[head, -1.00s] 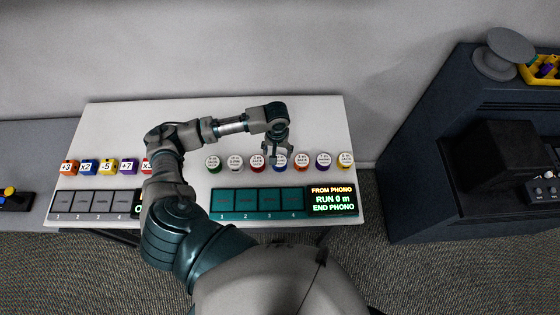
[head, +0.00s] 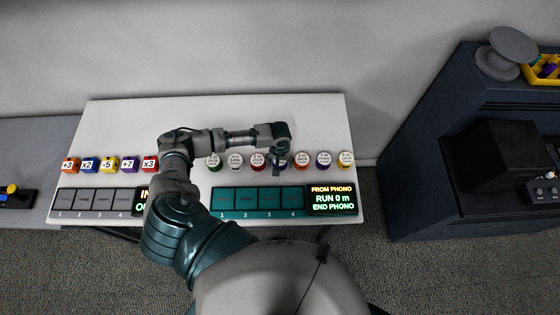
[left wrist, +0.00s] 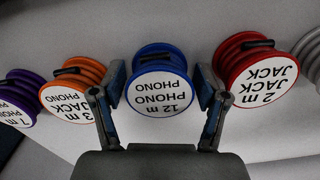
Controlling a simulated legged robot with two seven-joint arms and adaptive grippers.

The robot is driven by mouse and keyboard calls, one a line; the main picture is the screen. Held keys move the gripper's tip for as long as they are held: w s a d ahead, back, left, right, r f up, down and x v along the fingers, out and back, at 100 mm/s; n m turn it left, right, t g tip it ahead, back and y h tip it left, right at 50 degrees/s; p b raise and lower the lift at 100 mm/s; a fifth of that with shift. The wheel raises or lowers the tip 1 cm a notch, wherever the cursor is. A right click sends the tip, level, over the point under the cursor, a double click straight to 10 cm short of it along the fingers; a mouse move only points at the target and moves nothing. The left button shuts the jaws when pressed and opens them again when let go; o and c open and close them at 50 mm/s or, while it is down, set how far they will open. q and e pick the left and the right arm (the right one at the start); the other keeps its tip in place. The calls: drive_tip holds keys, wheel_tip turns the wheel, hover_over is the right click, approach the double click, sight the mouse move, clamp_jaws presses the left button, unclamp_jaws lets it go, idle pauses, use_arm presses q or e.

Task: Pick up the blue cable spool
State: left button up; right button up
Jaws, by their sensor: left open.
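The blue cable spool (left wrist: 160,84) is in the middle of the left wrist view, with a white label reading 12 m PHONO PHONO. My left gripper (left wrist: 158,100) is open, with one finger on each side of the blue spool; I cannot tell whether they touch it. In the head view my left gripper (head: 279,164) is over the row of spools and hides most of the blue one. My right gripper is not in view.
A red spool (left wrist: 255,70) and an orange spool (left wrist: 74,86) stand close on either side. Teal numbered slots (head: 258,199) and a lit display (head: 331,200) lie in front. Colored number blocks (head: 108,165) are at the left.

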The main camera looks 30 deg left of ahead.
use_arm(q)
drive_tip(key=c, duration=1)
